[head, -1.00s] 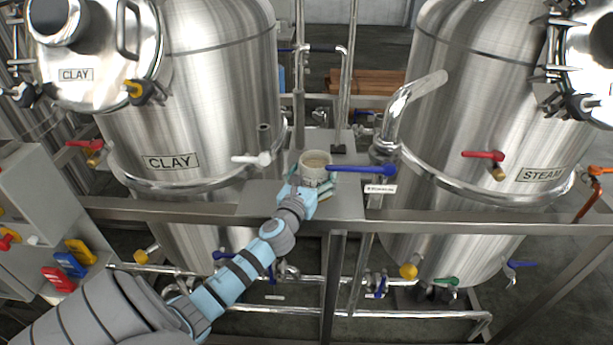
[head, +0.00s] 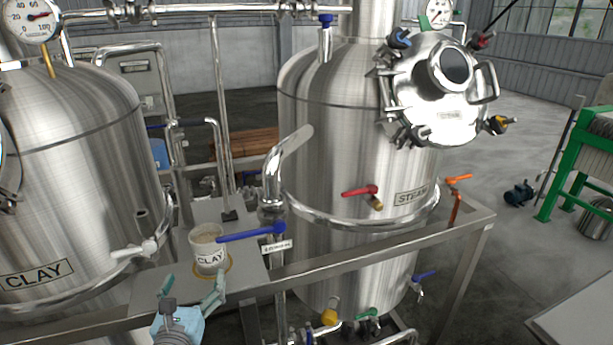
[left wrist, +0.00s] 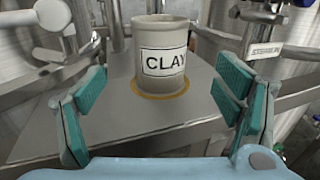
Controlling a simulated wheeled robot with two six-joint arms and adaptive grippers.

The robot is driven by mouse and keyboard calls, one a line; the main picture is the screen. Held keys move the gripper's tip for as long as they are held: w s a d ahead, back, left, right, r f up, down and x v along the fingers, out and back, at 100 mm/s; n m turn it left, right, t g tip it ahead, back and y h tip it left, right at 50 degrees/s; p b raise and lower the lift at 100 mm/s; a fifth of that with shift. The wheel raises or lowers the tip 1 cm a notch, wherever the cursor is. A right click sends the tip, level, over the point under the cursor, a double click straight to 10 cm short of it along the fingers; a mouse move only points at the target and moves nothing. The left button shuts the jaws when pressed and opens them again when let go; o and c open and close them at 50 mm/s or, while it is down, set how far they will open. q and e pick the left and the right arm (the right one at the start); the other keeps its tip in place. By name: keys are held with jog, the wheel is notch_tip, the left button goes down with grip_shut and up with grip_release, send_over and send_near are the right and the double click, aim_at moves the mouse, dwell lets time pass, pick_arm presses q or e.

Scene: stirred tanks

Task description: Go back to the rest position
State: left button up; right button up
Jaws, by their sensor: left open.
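My left gripper (head: 192,296) is open at the bottom of the head view, in front of a pale cup labelled CLAY (head: 208,252). The cup stands upright on an orange-brown ring on a metal shelf (head: 160,287). In the left wrist view the cup (left wrist: 162,62) stands beyond the two teal fingers (left wrist: 165,105), with bare shelf between it and the gripper. The fingers are spread and hold nothing. My right gripper does not show.
A blue-handled valve (head: 250,232) reaches close over the cup's right side. A white-handled valve (head: 135,250) is to its left. The CLAY tank (head: 70,160) and STEAM tank (head: 330,140) flank the shelf. A metal rail (head: 370,250) runs along the front.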

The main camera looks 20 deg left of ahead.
pick_arm(q)
jog(key=s+f+n+g, duration=0.1)
jog(key=n, duration=0.2)
jog(key=s+f+n+g+y, duration=0.1)
jog(key=s+f+n, duration=0.1)
jog(key=n, duration=0.2)
jog(key=s+f+n+g, duration=0.2)
jog(key=n, duration=0.1)
jog(key=shift+f+n, duration=0.25)
jog(key=shift+n, duration=0.15)
jog(key=s+d+f+n+g+h, duration=0.3)
jog(key=s+d+f+n+g, duration=0.3)
jog(key=s+n, duration=0.35)
jog(key=s+d+f+n+g+h, duration=0.3)
jog(key=s+d+f+n, duration=0.3)
jog(key=s+d+n, duration=0.4)
jog(key=s+a+f+n+g+b, duration=0.1)
jog(key=a+f, duration=0.1)
jog(key=f, duration=0.8)
jog(key=a+f+g, duration=0.1)
jog(key=a+f, duration=0.1)
jog(key=f, duration=0.9)
jog(key=s+f, duration=1.1)
jog(key=s, duration=0.2)
jog(key=shift+s+a+f+g+b, duration=0.2)
jog(key=shift+a+f+g+b, duration=0.15)
jog(key=shift+f+g+b, duration=0.05)
jog(key=shift+n, duration=0.25)
